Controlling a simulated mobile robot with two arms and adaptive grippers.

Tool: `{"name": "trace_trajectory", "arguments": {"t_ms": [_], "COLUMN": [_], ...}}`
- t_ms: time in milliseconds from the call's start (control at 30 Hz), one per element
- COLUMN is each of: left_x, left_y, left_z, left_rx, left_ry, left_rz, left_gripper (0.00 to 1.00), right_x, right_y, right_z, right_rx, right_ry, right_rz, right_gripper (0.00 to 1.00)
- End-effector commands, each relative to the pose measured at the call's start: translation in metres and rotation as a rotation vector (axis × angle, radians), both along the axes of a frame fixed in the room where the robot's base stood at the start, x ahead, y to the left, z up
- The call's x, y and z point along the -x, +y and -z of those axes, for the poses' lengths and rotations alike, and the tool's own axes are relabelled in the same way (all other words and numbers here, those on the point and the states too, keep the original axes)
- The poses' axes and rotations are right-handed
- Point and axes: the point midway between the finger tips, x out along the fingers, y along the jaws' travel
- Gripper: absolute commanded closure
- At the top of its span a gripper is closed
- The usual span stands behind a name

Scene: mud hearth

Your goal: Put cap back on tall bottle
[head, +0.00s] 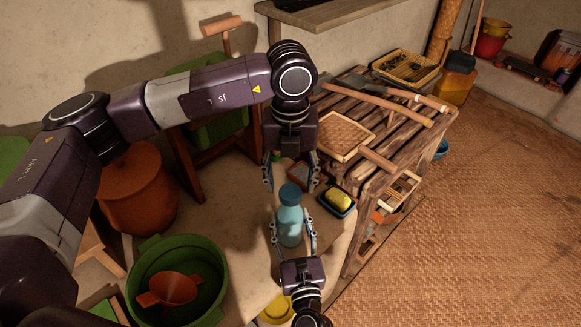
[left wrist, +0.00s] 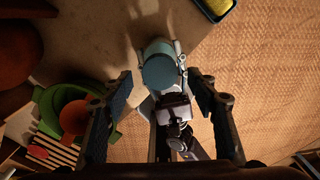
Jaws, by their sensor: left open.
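The tall bottle (head: 289,228) is light blue and stands upright near the edge of the pale surface. A darker blue cap (head: 290,192) sits at its top; whether it is fully seated I cannot tell. The cap (left wrist: 158,68) also shows in the left wrist view, hiding most of the bottle below. My left gripper (head: 290,183) points down above the bottle, its fingers open and apart around the space over the cap. My right gripper (head: 293,238) reaches in from the bottom with a finger on each side of the bottle's body, closed on it.
A yellow sponge in a dark dish (head: 338,201) lies right of the bottle. A green basin (head: 150,290) with an orange bowl (head: 172,288) stands at lower left. A yellow dish (head: 277,308) is near my right wrist. A slatted wooden rack (head: 400,140) with baskets stands behind right.

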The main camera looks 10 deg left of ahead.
Motion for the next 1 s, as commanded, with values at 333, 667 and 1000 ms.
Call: {"name": "trace_trajectory", "arguments": {"t_ms": [333,667,1000], "left_x": [0.0,0.0,0.0], "left_y": [0.0,0.0,0.0], "left_z": [0.028,0.028,0.028], "left_rx": [0.0,-0.001,-0.001], "left_ry": [0.001,0.0,0.0], "left_rz": [-0.001,0.0,0.0], "left_gripper": [0.47,0.56,0.94], "right_x": [0.0,0.0,0.0], "right_y": [0.0,0.0,0.0], "right_z": [0.0,0.0,0.0], "right_rx": [0.0,0.0,0.0], "right_ry": [0.001,0.001,0.001], "right_rz": [0.0,0.0,0.0], "right_gripper": [1.0,1.0,1.0]}}
